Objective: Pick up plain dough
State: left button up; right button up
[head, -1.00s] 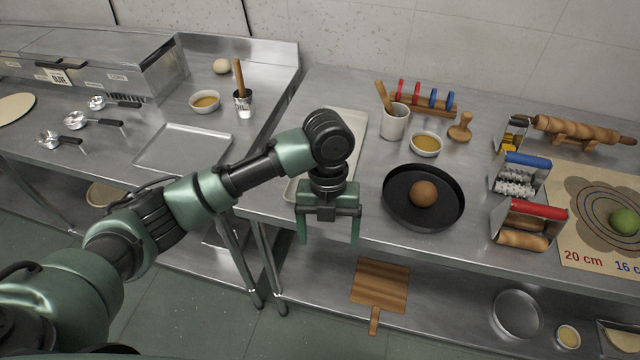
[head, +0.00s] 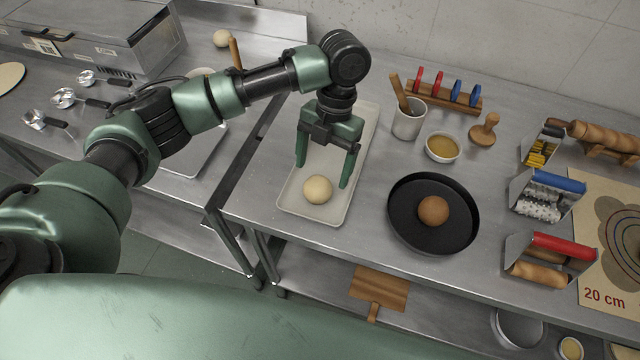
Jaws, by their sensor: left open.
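A plain, pale dough ball (head: 318,189) sits near the front end of a light rectangular tray (head: 338,214) on the steel table. My left gripper (head: 323,179) is open and empty, pointing down over the tray. Its two fingers appear on either side of the dough in the picture, with their tips at or slightly above its level; I cannot tell whether they touch it. A brown dough ball (head: 433,209) lies in a round black pan (head: 405,228) to the right. Another pale ball (head: 221,38) rests on the far left table. My right gripper is not in view.
A white cup with a wooden handle (head: 408,122), a bowl of yellow liquid (head: 443,147) and a wooden stamp (head: 484,130) stand behind the pan. Roller tools (head: 545,196) are at right. A gap separates the two tables.

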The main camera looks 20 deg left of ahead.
aim_at(318, 182)
pick_arm(q)
jog(key=shift+s+a+f+p, duration=0.25)
jog(key=shift+s+f+p, duration=0.4)
jog(key=shift+f, duration=0.15)
jog(key=p+x, duration=0.1)
jog(key=x, duration=0.1)
jog(key=shift+w+f, duration=0.1)
jog(key=shift+f, duration=0.8)
jog(key=c, duration=1)
jog(key=shift+c, duration=0.3)
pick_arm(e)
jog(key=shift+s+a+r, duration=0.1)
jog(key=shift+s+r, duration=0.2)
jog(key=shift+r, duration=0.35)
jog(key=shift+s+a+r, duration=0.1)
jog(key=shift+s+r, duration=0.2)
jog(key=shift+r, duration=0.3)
